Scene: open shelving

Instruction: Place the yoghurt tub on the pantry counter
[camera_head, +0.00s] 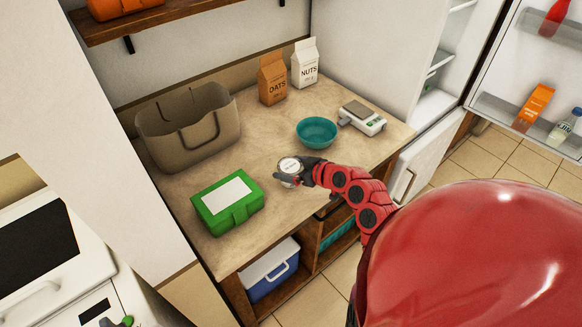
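The yoghurt tub (289,164), small and white with a pale round lid, is at the front part of the pantry counter (265,132). My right gripper (290,176) reaches in from the right, its dark fingers closed around the tub. The fingers hide part of the tub's side. I cannot tell whether its base touches the counter or is slightly above it. My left gripper is not in view.
A green box (228,203) lies left of the tub, and a teal bowl (316,131) stands behind it. A beige basket (188,128), oats carton (272,79), nuts carton (305,63) and scale (362,117) stand further back. The fridge (429,128) is open at right.

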